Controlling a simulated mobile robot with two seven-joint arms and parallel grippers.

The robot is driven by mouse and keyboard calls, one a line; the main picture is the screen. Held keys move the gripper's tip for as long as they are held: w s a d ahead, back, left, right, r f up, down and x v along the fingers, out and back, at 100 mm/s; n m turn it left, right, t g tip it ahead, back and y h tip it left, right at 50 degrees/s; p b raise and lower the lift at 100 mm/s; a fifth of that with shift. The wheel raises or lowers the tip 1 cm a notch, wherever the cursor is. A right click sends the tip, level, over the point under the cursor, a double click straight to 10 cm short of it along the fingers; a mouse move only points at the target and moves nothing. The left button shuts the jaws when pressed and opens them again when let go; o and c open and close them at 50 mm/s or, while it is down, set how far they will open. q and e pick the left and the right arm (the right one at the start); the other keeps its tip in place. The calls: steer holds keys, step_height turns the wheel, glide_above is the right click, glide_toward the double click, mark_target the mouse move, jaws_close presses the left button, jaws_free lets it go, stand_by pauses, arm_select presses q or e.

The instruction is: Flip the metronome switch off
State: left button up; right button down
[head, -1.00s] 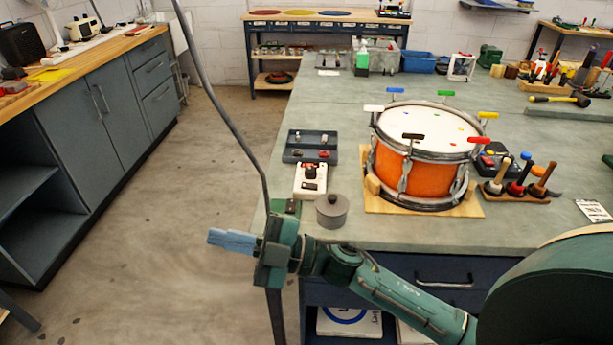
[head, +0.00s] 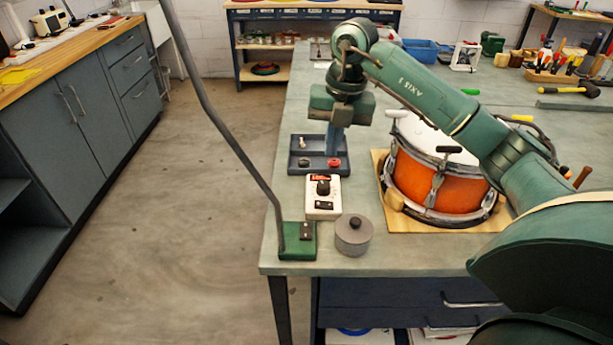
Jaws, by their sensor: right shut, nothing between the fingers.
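The white box with a red display, a dark knob and a dark switch near its front, which looks like the metronome (head: 312,208), lies near the bench's left edge. Which way its switch is set is too small to tell. My right gripper (head: 334,151) points down, shut and empty, in front of the dark tray just behind the white box in the picture. Its blue-grey fingers appear apart from the box; their exact height over the tray is unclear. My left gripper is not in view.
A dark tray (head: 297,163) holds small parts. The orange drum (head: 430,185) is at right, partly behind my right arm.

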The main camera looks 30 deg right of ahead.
steer(key=p, duration=0.2)
glide_toward(319, 203)
steer(key=f, duration=0.6)
steer(key=shift+w+a, duration=0.2)
steer(key=shift+a, duration=0.1)
steer(key=shift+f, duration=0.4)
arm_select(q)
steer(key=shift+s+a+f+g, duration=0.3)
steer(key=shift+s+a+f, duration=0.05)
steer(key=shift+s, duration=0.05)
arm_select(e)
steer(key=shift+w+a+f+b, duration=0.1)
steer(key=shift+f+b, duration=0.3)
steer(key=shift+b, duration=0.15)
steer(key=shift+r, duration=0.2)
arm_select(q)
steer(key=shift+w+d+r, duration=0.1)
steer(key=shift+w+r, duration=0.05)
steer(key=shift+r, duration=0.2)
